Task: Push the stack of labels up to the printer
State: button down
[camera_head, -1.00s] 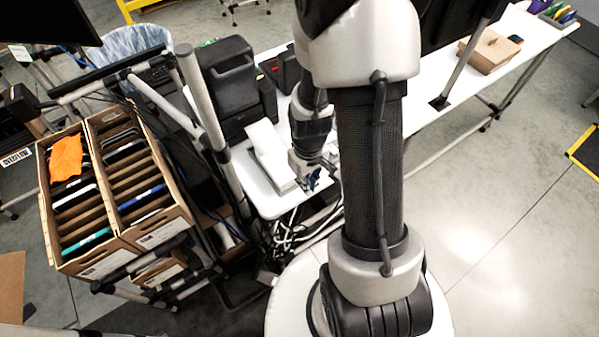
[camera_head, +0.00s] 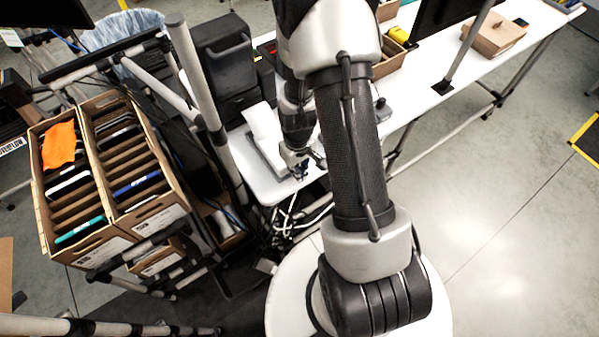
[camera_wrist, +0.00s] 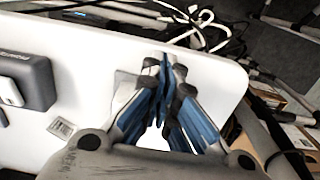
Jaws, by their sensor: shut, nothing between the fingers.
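My gripper (camera_head: 301,170) is low over the table's near edge, just right of the stack's near end. I cannot tell whether it touches the stack. In the wrist view my gripper (camera_wrist: 165,68) has its blue fingers drawn together at the tips, with nothing between them. My arm hides part of the table beside the stack. I cannot make out the stack surely in the wrist view.
Cables (camera_head: 287,215) hang below the table's rounded corner. A dark grey device (camera_wrist: 27,80) lies on the table at the left of the wrist view. A rack with cardboard bins (camera_head: 110,235) stands at the left. A brown box (camera_head: 493,38) sits farther along the table.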

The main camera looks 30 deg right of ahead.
jog(key=w, duration=0.5)
jog(key=shift+s, duration=0.1)
dwell(0.3)
